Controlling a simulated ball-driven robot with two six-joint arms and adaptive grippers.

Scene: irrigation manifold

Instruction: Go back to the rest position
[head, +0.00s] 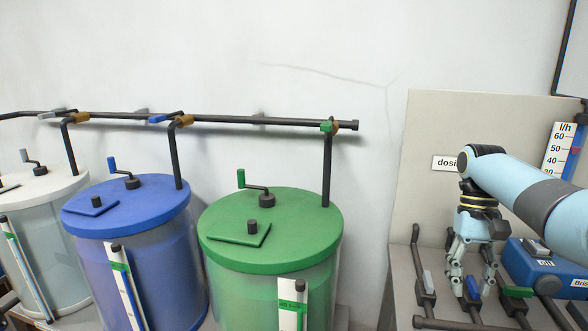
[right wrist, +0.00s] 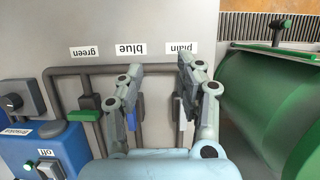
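My right gripper (head: 471,280) is in the head view at the lower right, pointing down over a row of small valves. It also shows in the right wrist view (right wrist: 160,68), with its two fingers spread apart and nothing seen held between them. The valve with the blue handle (head: 473,287) is close to the fingers in the head view; whether they touch it I cannot tell. The plain grey-white handle (head: 428,282) is to its left and the green handle (head: 517,291) to its right. My left gripper is in neither view.
A blue pump box (head: 545,272) stands right of the valves. A pale upright panel (head: 425,135) is behind them. Green (head: 290,215), blue (head: 150,200) and white (head: 45,190) lidded tanks stand to the left, under a dark pipe (head: 225,118).

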